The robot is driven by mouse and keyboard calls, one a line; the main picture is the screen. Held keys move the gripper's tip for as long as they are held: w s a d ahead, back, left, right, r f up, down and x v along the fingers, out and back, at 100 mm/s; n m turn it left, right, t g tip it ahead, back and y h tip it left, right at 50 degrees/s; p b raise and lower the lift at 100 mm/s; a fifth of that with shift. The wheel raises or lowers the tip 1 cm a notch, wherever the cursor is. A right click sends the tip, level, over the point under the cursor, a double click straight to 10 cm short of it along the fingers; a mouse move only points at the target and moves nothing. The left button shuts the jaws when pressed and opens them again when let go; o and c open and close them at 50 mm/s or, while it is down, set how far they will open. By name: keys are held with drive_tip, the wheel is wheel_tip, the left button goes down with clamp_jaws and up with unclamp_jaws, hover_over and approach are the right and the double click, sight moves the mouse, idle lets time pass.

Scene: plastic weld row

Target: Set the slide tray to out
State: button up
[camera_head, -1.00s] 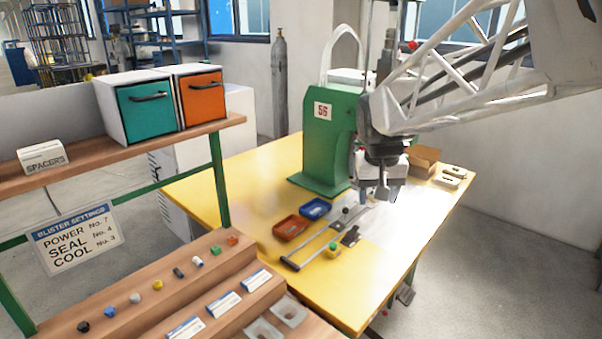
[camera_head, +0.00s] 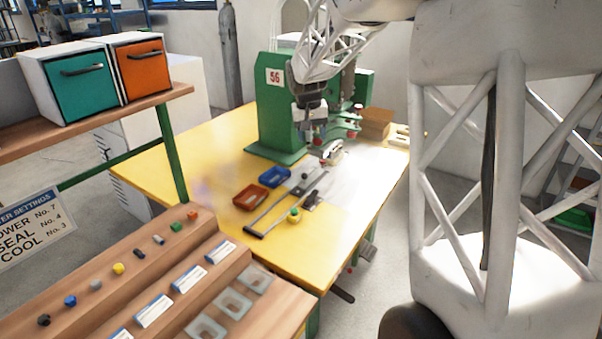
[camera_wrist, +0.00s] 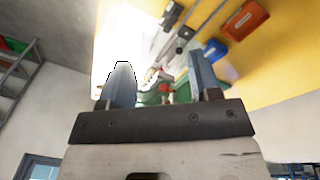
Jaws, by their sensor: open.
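The slide tray's rails (camera_head: 275,208) run along the yellow table in front of the green press (camera_head: 276,100). A dark handle bar (camera_head: 254,234) lies at their near end. A dark plate with a small knob (camera_head: 305,177) sits by the far part of the rails. My gripper (camera_head: 311,130) is in front of the press head, above and beyond the rails, apart from the handle. In the wrist view my gripper (camera_wrist: 162,85) is open with nothing between its fingers. Part of the rails (camera_wrist: 205,18) shows at the top there.
A red bin (camera_head: 250,196) and a blue bin (camera_head: 274,177) stand left of the rails. A cardboard box (camera_head: 376,123) is at the back right. The table's left part is clear.

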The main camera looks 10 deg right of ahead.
drive_tip(key=w+d+f, duration=0.1)
drive_tip(key=w+f, duration=0.9)
drive_tip(key=w, duration=0.5)
drive_tip(key=g, duration=0.1)
hover_over(304, 174)
drive_tip(key=w+a, duration=0.1)
wheel_tip(304, 174, down, 14)
drive_tip(key=shift+a+m+h, duration=0.15)
drive_tip(key=shift+m+h, duration=0.25)
drive_tip(key=shift+s+d+f, duration=0.1)
drive_tip(key=shift+d+f, duration=0.15)
drive_tip(key=shift+f, duration=1)
drive_tip(key=shift+s+d+f, duration=0.1)
drive_tip(key=shift+d+f, duration=0.15)
drive_tip(key=shift+f, duration=1.05)
drive_tip(key=shift+d+f, duration=0.25)
drive_tip(key=shift+f, duration=1)
clamp_jaws()
